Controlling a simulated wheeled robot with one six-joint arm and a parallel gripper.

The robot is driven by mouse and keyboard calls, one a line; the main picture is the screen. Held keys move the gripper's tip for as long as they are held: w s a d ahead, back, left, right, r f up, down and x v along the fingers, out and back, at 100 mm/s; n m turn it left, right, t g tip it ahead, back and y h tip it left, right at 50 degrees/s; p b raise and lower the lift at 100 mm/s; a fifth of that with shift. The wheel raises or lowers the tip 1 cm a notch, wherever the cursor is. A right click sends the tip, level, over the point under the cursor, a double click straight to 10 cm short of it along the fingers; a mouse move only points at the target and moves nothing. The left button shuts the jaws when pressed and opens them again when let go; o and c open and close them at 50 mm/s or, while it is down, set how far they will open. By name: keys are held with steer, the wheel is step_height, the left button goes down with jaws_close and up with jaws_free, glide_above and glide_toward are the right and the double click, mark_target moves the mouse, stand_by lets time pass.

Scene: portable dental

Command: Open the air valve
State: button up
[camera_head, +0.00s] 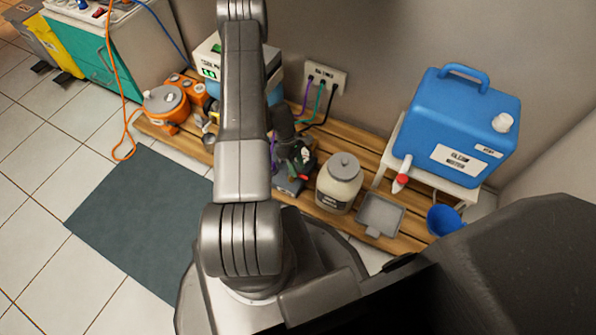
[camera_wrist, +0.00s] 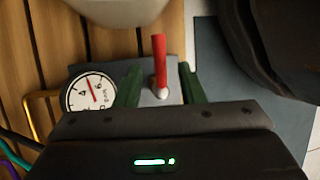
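The air valve shows in the wrist view as a red lever (camera_wrist: 160,62) on a white round pivot, on a grey plate. The lever points up in the picture. A round white pressure gauge (camera_wrist: 91,93) with a red needle sits left of it. My gripper (camera_wrist: 161,72) is open, with one green finger on each side of the lever. Gaps show between the fingers and the lever, so it is not clamped. In the head view my gripper (camera_head: 301,158) is low over the wooden slatted bench, and my arm partly hides the valve area.
A cream lidded jar (camera_head: 340,182) stands close to the right of my gripper. A grey tray (camera_head: 380,215), a blue funnel (camera_head: 444,220) and a blue tank (camera_head: 458,122) are farther right. Cables run from a wall socket (camera_head: 325,78). An orange pot (camera_head: 166,103) is at left.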

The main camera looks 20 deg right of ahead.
steer(key=shift+x, duration=0.85)
jaws_close()
